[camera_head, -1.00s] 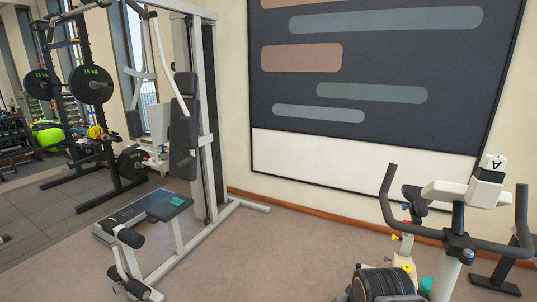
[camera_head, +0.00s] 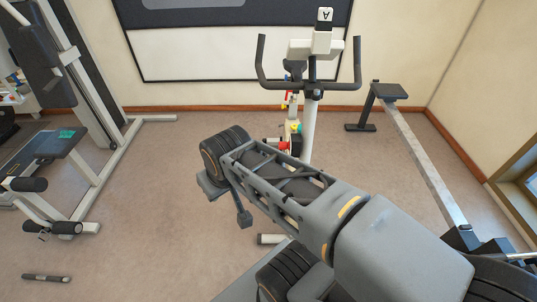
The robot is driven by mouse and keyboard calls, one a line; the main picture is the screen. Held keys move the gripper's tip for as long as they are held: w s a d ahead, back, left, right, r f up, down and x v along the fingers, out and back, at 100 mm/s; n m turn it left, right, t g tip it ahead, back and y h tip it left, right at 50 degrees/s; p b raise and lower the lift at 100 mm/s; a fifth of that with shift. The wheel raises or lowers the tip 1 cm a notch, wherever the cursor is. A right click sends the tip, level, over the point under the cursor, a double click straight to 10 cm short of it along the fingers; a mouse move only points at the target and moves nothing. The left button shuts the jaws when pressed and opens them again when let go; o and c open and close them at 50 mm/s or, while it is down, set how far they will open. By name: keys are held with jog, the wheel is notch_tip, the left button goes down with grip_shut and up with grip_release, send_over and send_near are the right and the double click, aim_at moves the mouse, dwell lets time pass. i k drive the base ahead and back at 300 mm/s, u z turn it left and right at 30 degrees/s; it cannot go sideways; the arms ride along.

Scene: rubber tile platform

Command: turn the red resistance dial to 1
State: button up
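The exercise bike has dark handlebars (camera_head: 357,62) and a white console (camera_head: 301,48) topped by a white block marked A (camera_head: 325,18). Its light post (camera_head: 309,130) runs down behind my arm. Small red (camera_head: 283,145) and yellow (camera_head: 296,127) parts show low beside the post, with more red higher up. They are too small for me to tell whether one is the red resistance dial, and I can read no number. My grey arm crosses the middle and lower right, hiding the lower bike. I cannot make out my gripper's fingertips.
A weight machine (camera_head: 62,50) with a low bench (camera_head: 45,150) stands at the left. A long rail (camera_head: 420,160) with a seat (camera_head: 390,91) lies at the right. A dark bar (camera_head: 46,277) lies on the floor at lower left. The floor left of my arm is open.

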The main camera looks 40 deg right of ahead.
aim_at(283, 145)
jog(key=u, duration=0.4)
jog(key=i, duration=0.8)
jog(key=z, duration=1)
